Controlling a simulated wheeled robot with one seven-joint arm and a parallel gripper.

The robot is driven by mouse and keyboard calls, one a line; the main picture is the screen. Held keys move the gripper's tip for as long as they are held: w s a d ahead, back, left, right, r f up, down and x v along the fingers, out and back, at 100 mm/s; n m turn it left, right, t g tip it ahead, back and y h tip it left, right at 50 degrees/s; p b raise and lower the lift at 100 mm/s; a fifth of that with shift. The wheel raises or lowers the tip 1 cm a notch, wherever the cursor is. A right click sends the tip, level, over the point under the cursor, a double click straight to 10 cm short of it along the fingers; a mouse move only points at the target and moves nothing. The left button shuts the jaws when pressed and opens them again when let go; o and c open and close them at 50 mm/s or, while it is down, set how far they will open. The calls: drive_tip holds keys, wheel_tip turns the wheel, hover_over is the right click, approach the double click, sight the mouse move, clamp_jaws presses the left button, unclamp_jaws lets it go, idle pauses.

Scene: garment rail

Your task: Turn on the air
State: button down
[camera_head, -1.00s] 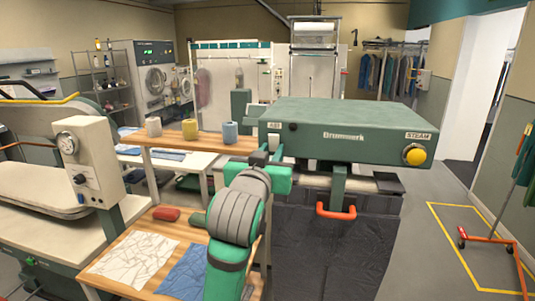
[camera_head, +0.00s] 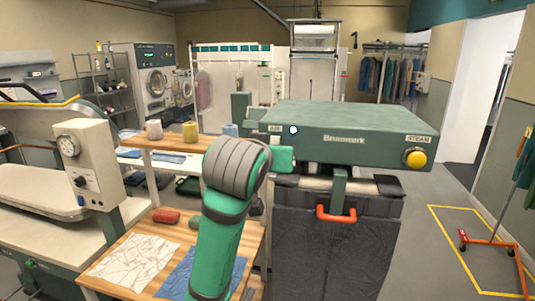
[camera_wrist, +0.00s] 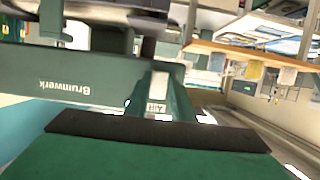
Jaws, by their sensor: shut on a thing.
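The green press head (camera_head: 370,135) carries an AIR label (camera_head: 275,128) at the left of its front. Beside the label is a small round AIR control (camera_head: 294,130), pale-rimmed, clear of my arm in the head view. My gripper's green hand (camera_head: 283,158) is just below and left of it. In the wrist view, the upside-down AIR label (camera_wrist: 156,108) is right above the dark edge of my gripper (camera_wrist: 160,130). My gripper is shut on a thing. Its fingertips are hidden, so I cannot tell what it holds or whether it touches the control.
A yellow STEAM button (camera_head: 415,158) is at the press's right end. An orange handle (camera_head: 336,214) hangs below. A wooden shelf (camera_head: 170,142) with thread cones and a lower table (camera_head: 120,285) with cloths stand left.

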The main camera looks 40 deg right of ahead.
drive_tip(key=shift+d+f, duration=0.1)
drive_tip(key=c, duration=1.5)
unclamp_jaws()
drive_tip(key=shift+s, duration=0.1)
drive_tip(key=v, duration=1.1)
drive_tip(key=shift+d, duration=0.1)
